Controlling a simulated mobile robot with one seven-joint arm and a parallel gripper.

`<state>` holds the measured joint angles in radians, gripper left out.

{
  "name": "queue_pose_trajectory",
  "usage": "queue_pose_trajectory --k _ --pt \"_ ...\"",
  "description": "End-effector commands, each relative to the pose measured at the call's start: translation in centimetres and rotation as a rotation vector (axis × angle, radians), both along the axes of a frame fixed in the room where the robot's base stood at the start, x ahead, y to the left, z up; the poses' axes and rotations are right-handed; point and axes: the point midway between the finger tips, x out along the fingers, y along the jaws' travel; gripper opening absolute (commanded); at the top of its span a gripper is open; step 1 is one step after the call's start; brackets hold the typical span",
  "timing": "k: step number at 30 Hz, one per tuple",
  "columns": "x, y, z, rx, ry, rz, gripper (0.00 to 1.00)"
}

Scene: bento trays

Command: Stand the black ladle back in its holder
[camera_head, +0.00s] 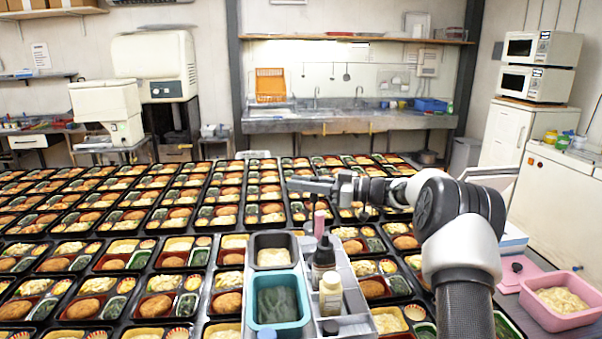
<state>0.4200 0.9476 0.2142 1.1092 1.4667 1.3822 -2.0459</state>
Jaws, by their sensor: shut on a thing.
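My gripper (308,186) is at the end of my arm, which reaches in from the right. It hangs above the far end of a grey caddy, with its fingers pointing left. It is shut on a thin dark piece, which looks like the handle of the black ladle (313,202), a short stretch of it showing just below the fingers. The ladle's bowl cannot be made out. The grey caddy (347,272) has several compartments, and I cannot tell which one is the ladle's holder. The ladle's lower end is hidden or too small to tell.
Rows of filled bento trays (120,262) crowd the table. A pink tub (553,318) stands at the right.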

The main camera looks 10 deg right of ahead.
Motion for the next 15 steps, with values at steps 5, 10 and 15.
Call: queue_pose_trajectory --k 5,10,15 --pt "0.0 0.0 -2.5 0.0 -0.002 0.0 0.0" --pt "0.0 0.0 -4.0 -0.001 -0.002 0.0 0.0" --pt "0.0 0.0 -5.4 -0.001 -0.002 0.0 0.0"
